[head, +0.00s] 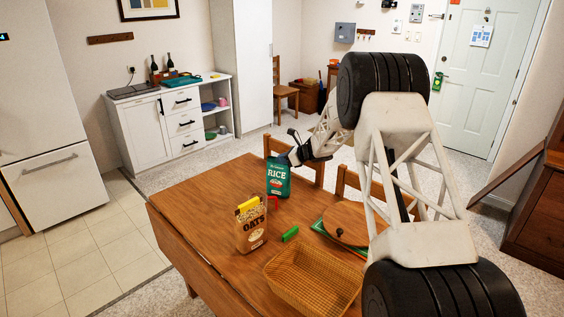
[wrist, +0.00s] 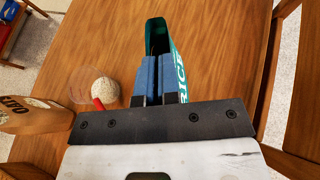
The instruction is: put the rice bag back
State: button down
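The rice bag (head: 279,180) is green with white RICE lettering and stands upright at the table's far side in the head view. The wrist view looks down on the rice bag (wrist: 155,30), whose top looks open and dark inside. My gripper (head: 290,158) is at the bag's upper end. In the wrist view the blue-padded fingers of my gripper (wrist: 161,75) are close together with a thin gap, and appear shut on the bag's upper part. The exact contact is hidden. I cannot tell whether the bag's base touches the table.
An oats bag (head: 251,227) with a yellow clip stands nearer on the table (head: 205,200). A clear bowl of white grains (wrist: 104,90) and a red item (wrist: 98,104) sit near the rice bag.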

jog(key=shift+f, duration=0.4)
jog(key=c, duration=1.3)
grip_release()
jog(key=shift+c, duration=0.2)
jog(key=v, duration=1.2)
